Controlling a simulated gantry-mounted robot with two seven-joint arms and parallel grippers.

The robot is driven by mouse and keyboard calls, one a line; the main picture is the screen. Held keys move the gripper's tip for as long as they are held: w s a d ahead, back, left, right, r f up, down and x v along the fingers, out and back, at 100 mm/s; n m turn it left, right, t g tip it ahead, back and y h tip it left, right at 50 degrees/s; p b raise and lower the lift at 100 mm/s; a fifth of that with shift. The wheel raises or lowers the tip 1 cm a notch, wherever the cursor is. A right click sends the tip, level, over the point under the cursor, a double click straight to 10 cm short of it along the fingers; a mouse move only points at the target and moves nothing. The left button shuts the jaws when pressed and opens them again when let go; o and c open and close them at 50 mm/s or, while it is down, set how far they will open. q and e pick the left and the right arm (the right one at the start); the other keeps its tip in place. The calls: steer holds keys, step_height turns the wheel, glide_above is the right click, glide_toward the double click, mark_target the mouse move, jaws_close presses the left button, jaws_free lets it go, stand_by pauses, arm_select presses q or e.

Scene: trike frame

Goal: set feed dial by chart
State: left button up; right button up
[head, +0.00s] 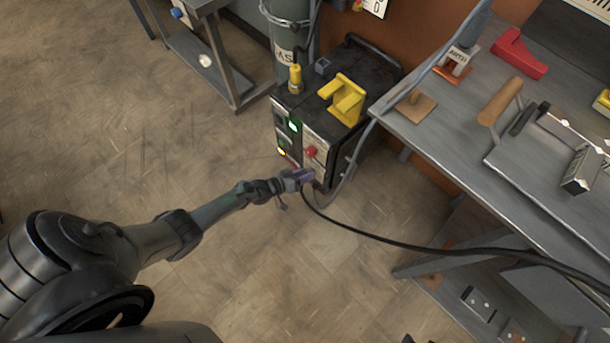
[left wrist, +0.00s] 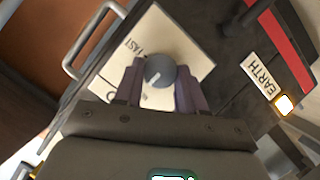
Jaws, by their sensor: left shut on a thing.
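The welding machine (head: 338,95) stands on the floor beside the bench, with its front panel facing my left gripper (head: 303,176). In the left wrist view, the grey round feed dial (left wrist: 160,70) with a white pointer line sits on a cream plate (left wrist: 190,50). The plate reads FAST near one edge; other marks are partly covered. My left gripper (left wrist: 158,90) is shut on the dial, one finger on each side. The head view hides the dial behind the gripper.
A red knob (head: 311,151) sits on the panel above my gripper. An EARTH label (left wrist: 262,77) lies beside a lit lamp (left wrist: 285,104). A black cable (head: 420,243) runs right below the metal bench (head: 450,150). The floor (head: 150,120) at left is clear.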

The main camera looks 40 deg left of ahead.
stand_by(0.3)
arm_select(q)
steer(key=o, duration=1.1)
steer(key=shift+c, duration=0.2)
steer(key=shift+s, duration=0.1)
steer(key=p+v, duration=0.6)
steer(key=v, duration=0.4)
steer(key=shift+s+a, duration=0.15)
steer(key=shift+s, duration=0.25)
